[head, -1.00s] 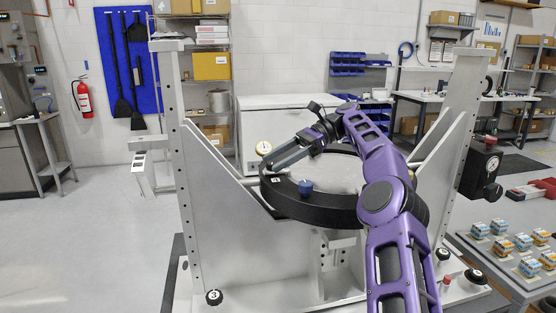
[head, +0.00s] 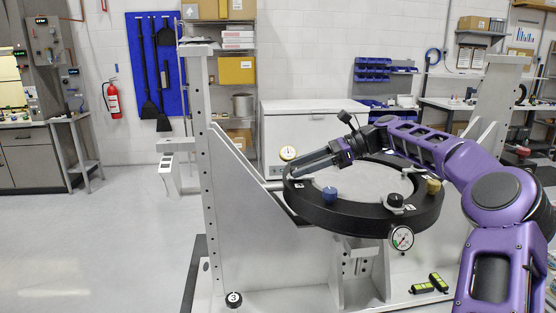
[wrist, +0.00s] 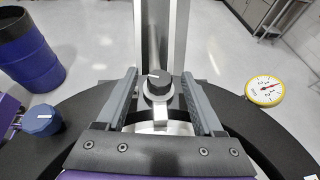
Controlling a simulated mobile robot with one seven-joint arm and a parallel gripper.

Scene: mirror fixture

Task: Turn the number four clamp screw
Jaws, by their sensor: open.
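The black ring fixture (head: 345,214) carries a blue knob (head: 329,195), a black knob (head: 396,200) and a brass knob (head: 433,186). A small white label (head: 299,185) on the ring is too small to read surely. My gripper (head: 297,173) is at the ring's left rim. In the wrist view my gripper (wrist: 157,76) is open, with one finger on each side of another black knob (wrist: 158,84) with a white pointer line. Gaps show between knob and fingers. My gripper hides this knob in the head view. The blue knob also shows in the wrist view (wrist: 42,120).
A yellow-rimmed dial gauge (head: 288,153) stands just left of the gripper, and a white-faced gauge (head: 401,238) hangs at the ring's front. The upright frame post (head: 205,140) rises at left.

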